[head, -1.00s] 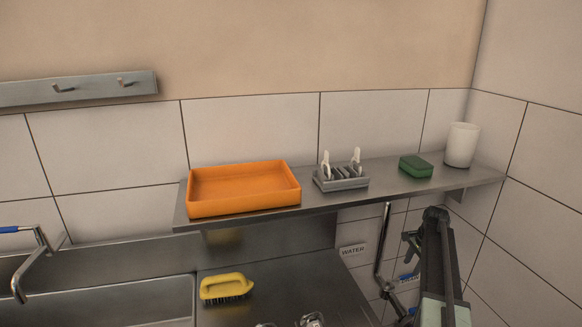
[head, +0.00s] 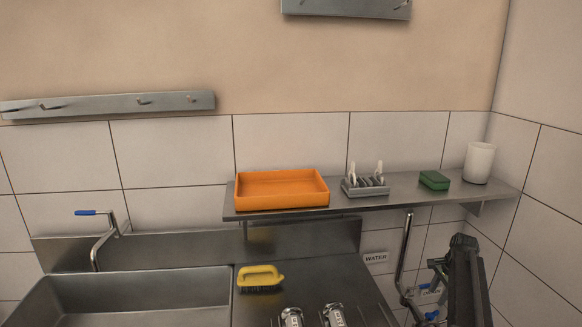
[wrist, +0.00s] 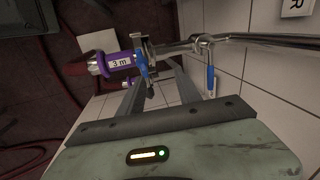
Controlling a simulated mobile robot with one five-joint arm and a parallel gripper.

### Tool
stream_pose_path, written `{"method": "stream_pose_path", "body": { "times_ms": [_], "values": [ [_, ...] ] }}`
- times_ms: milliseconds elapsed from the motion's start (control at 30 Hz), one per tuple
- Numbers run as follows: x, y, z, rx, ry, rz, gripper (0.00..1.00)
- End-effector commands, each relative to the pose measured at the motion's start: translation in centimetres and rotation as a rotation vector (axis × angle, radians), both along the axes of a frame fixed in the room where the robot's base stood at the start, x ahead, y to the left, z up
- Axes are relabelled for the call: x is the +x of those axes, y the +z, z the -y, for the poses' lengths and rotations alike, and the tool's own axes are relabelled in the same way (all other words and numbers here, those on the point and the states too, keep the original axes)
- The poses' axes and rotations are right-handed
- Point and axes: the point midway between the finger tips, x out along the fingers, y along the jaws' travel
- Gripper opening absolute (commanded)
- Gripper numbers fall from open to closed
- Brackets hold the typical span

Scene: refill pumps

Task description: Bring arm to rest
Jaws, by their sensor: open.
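My arm (head: 466,282) rises at the lower right of the head view, in front of the pipework below the shelf. My gripper (wrist: 159,74) shows in the wrist view with its two dark fingers apart and nothing seen held between them. Beyond the fingers is a metal pipe (wrist: 262,37) with a blue-handled valve (wrist: 210,80). A purple collar marked "3 m" (wrist: 119,63) on a hose end is near the left finger. I cannot tell if a finger touches the fittings.
A steel shelf (head: 405,191) holds an orange tray (head: 282,204), a grey holder (head: 365,188), a green sponge (head: 434,180) and a white cup (head: 479,162). Below are a sink (head: 130,300), a yellow brush (head: 260,273) and a WATER label (head: 375,258). Tiled walls close the right side.

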Motion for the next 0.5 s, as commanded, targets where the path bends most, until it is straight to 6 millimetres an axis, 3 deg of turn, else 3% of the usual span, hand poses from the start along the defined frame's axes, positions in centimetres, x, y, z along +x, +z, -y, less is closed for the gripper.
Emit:
{"method": "stream_pose_path", "body": {
  "times_ms": [267, 467, 500],
  "values": [
    [1.6, 4.7, -6.8, 0.000, 0.086, -0.001, 0.41],
    [0.8, 8.8, -14.3, -0.007, 0.178, -0.007, 0.41],
    [0.2, 10.1, -16.4, -0.011, 0.213, -0.011, 0.41]
  ]
}}
